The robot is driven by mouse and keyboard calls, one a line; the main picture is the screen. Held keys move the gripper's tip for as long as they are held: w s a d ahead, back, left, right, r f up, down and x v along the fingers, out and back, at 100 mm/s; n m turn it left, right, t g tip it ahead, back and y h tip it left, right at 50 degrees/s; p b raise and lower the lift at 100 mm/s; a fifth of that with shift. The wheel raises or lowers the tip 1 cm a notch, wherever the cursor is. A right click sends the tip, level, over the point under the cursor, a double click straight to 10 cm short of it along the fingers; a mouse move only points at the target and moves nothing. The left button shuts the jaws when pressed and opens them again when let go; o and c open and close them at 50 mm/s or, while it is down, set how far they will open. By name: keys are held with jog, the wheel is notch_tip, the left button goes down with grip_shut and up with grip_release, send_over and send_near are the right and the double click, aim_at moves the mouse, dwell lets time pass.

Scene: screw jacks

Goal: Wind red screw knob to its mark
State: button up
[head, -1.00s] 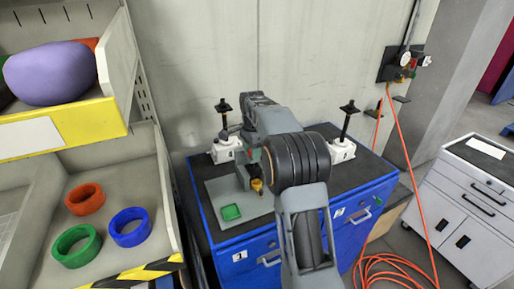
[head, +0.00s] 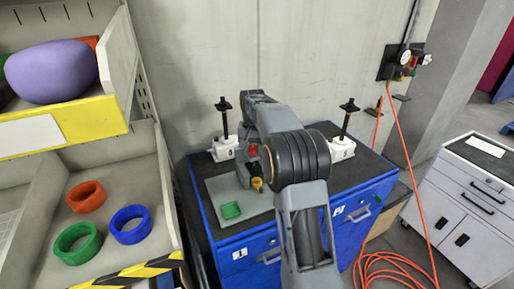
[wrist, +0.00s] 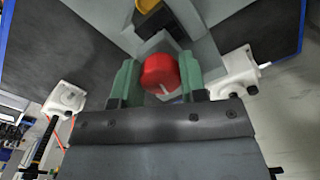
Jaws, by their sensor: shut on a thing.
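The red screw knob (wrist: 160,74) sits between the two green fingers of my gripper (wrist: 159,80) in the wrist view, with the fingers closed against its sides. A short pale line shows on the knob's near face. In the head view a bit of the red knob (head: 253,150) shows beside my arm, above the grey stand on the blue cabinet. My arm hides most of the stand there. I cannot make out the mark for the knob.
White jacks with black screws stand at the left (head: 224,148) and right (head: 342,148). A shelf with coloured rings (head: 130,225) is at left. An orange hose (head: 405,190) hangs at right.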

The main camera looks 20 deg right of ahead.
jog(key=n, duration=0.4)
jog(key=shift+a+f+n, duration=0.1)
jog(key=shift+f+n, duration=0.2)
jog(key=shift+n, duration=0.1)
jog(key=n, duration=0.3)
jog(key=shift+n, duration=0.3)
jog(key=n, duration=0.4)
jog(key=shift+n, duration=0.3)
jog(key=n, duration=1.3)
jog(key=shift+n, duration=0.3)
jog(key=n, duration=0.4)
jog(key=shift+n, duration=2)
